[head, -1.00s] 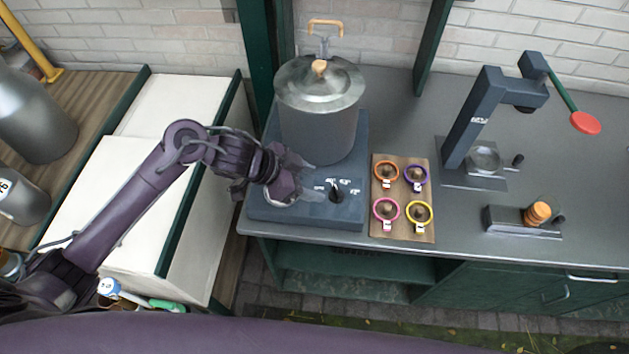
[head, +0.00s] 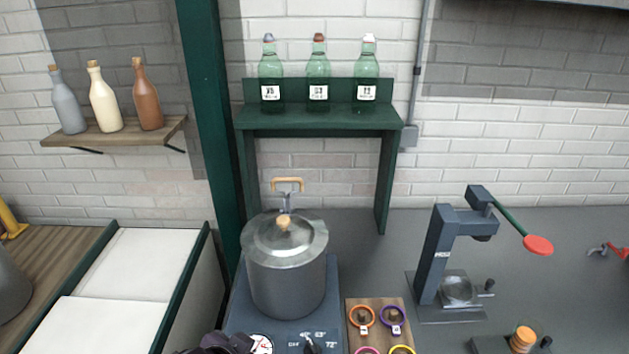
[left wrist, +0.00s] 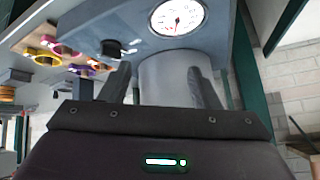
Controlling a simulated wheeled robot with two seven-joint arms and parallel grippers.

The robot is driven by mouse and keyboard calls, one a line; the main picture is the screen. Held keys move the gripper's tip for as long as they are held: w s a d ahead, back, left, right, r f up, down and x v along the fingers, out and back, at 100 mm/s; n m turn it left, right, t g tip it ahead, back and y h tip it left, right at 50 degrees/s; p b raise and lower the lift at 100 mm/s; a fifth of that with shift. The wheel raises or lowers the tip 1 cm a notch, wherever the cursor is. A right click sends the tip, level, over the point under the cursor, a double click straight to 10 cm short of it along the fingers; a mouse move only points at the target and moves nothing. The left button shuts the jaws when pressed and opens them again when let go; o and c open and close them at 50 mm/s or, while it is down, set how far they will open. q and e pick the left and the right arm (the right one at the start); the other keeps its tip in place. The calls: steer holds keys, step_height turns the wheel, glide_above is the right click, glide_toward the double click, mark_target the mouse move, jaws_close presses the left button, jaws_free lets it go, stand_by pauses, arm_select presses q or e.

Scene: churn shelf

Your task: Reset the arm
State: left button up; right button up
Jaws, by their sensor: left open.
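My left arm (head: 222,344) shows only as a dark piece at the bottom edge of the head view, in front of the blue-grey heater base (head: 238,318). In the left wrist view my left gripper (left wrist: 160,70) is open, its two dark fingers spread. A grey cylinder (left wrist: 165,82) shows beyond and between them; I see no grip on it. The base's round dial (left wrist: 177,17) and black knob (left wrist: 112,48) are close by. A lidded metal pot (head: 287,285) stands upright on the base. My right gripper is in neither view.
A board (head: 376,303) with coloured rings lies right of the base. A dark press (head: 440,255) with a red-ended lever stands farther right. A green shelf (head: 320,122) behind holds three green bottles. The counter between pot and press is largely clear.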

arm_select(q)
steer(key=s+a+f+n+g+y, duration=0.2)
steer(key=s+a+n+g, duration=0.2)
steer(key=s+a, duration=0.45)
steer(key=s+d+f+g+b, duration=0.1)
steer(key=s+f+b, duration=0.1)
steer(key=f, duration=1.4)
steer(key=s+f+b, duration=0.2)
steer(key=f, duration=1.5)
arm_select(e)
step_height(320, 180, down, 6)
steer(key=b, duration=0.2)
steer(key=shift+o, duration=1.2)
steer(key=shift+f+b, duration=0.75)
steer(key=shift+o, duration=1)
arm_select(q)
steer(key=s+a+f, duration=0.1)
steer(key=s+f, duration=0.9)
steer(key=f, duration=0.1)
steer(key=s+a+f+g, duration=0.1)
steer(key=s+a+f, duration=0.1)
steer(key=s+f, duration=0.8)
steer(key=shift+a+f+g, duration=0.3)
steer(key=shift+f, duration=0.4)
